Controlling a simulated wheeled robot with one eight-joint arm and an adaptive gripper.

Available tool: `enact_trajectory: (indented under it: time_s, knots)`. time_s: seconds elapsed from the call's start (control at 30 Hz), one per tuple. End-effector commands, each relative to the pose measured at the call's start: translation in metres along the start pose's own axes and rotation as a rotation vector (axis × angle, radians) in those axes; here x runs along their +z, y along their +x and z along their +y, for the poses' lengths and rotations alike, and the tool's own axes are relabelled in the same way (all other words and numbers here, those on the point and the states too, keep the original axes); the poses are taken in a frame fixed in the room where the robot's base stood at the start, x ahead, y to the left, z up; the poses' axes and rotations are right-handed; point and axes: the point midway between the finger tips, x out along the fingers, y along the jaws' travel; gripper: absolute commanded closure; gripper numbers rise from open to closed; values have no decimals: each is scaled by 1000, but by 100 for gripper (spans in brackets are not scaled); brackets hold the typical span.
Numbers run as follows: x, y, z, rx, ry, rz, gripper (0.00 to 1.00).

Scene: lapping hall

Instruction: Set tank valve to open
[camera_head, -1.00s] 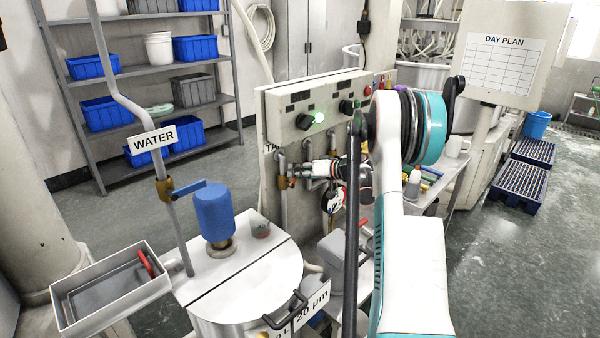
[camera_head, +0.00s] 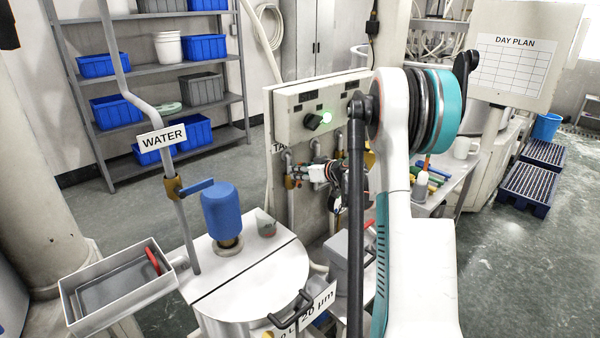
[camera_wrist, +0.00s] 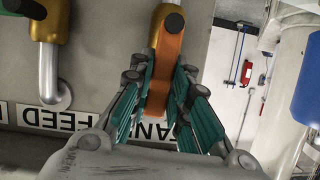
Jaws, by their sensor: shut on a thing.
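The tank valve has an orange lever (camera_wrist: 162,75) on a brass body (camera_wrist: 158,22), seen in the wrist view. The lever runs down the picture, slightly tilted, toward the upside-down TANK label (camera_wrist: 152,133), which is partly covered. My gripper (camera_wrist: 160,85) is shut on the lever, with a green finger on each side. In the head view my gripper (camera_head: 312,173) is at the left part of the pipe panel, by a brass valve body (camera_head: 291,182). The lever is too small and covered to make out there.
A FEED label (camera_wrist: 45,117) and another brass valve with a pipe (camera_wrist: 48,75) are beside the tank valve. The control box (camera_head: 318,110) with a green light is above. The blue-topped tank (camera_head: 255,285) stands in front, with the WATER pipe (camera_head: 188,235) at its left.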

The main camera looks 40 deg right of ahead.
Motion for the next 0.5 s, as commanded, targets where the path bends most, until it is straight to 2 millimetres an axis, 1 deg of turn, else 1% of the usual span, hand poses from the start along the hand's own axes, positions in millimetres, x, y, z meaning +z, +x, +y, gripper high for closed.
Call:
enact_trajectory:
  time_s: [0.3,0.33,0.37,0.4,0.43,0.5]
  knots:
    - [0,0,0,0,-1,0,100]
    - [0,0,0,0,-1,0,81]
    - [0,0,0,0,-1,0,74]
    - [0,0,0,0,-1,0,65]
    - [0,0,0,0,0,0,62]
    - [0,0,0,0,0,0,62]
